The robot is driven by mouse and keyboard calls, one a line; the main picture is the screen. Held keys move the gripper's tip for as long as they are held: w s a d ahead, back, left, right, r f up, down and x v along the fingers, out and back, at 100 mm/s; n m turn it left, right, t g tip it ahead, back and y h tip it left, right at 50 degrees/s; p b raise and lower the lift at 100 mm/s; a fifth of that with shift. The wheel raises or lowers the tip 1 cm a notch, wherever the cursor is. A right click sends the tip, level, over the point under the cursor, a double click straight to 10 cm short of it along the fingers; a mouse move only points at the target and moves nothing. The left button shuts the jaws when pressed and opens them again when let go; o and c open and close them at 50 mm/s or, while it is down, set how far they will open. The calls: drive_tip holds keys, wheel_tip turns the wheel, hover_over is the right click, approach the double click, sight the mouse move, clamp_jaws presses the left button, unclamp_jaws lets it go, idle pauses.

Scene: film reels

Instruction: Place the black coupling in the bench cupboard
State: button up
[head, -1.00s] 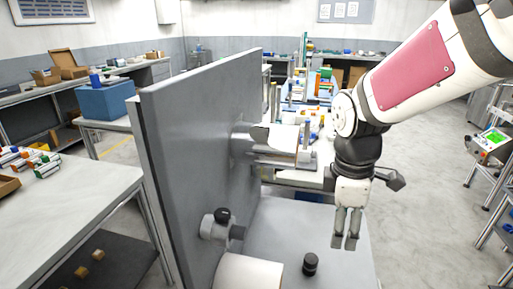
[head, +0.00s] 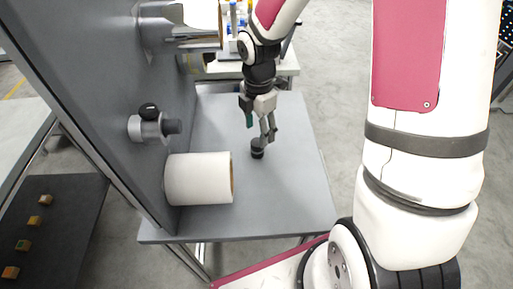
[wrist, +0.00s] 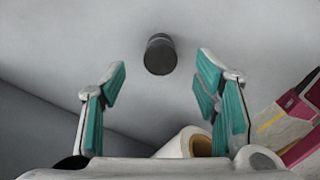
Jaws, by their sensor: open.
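The black coupling (head: 257,148) is a small dark cylinder standing on the grey bench top (head: 290,180), to the right of the white roll. In the wrist view the black coupling (wrist: 160,54) shows beyond the fingertips, about midway between them. My gripper (head: 262,138) is open and empty, with its fingers pointing down just above and beside the coupling. In the wrist view the open fingers of my gripper (wrist: 160,85) show teal pads well apart. I cannot tell any contact. No cupboard can be made out for certain.
A white roll (head: 198,178) lies at the foot of the upright grey panel (head: 95,100). A knob fitting (head: 149,127) and a larger spindle (head: 160,30) stick out from the panel. The bench top's front right is clear. A dark lower shelf (head: 50,230) holds several small blocks.

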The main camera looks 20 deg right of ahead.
sight(257, 142)
drive_tip(key=shift+f+b, duration=0.65)
drive_tip(key=shift+f, duration=2.3)
drive_tip(key=shift+a, duration=0.1)
drive_tip(key=shift+c, duration=0.2)
clamp_jaws()
